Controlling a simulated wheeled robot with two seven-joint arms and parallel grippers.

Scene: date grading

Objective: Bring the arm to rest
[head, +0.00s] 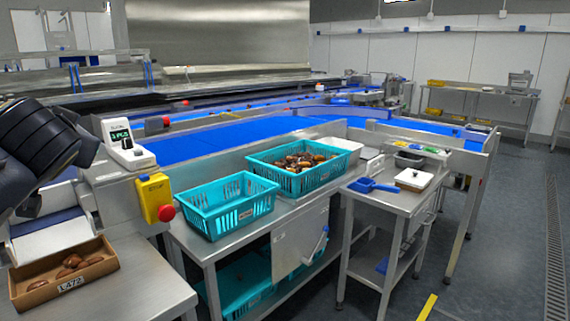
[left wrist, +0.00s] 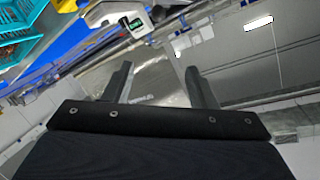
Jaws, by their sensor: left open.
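My left gripper (left wrist: 158,85) shows in the left wrist view with its two dark fingers apart and nothing between them. Beyond the fingers are steel panels and the blue conveyor. In the head view my dark left arm comes in at the left edge, above the cardboard box (head: 62,283) labelled L472, which holds several brown dates. The gripper's fingers cannot be made out in the head view. My right gripper is in neither view.
An empty teal basket (head: 228,205) and a teal basket of dates (head: 262,172) stand on the steel bench. A display unit (head: 124,142) and a yellow box with a red button (head: 155,198) are near my arm. A side table (head: 393,196) holds a blue scoop (head: 374,185). Floor at right is clear.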

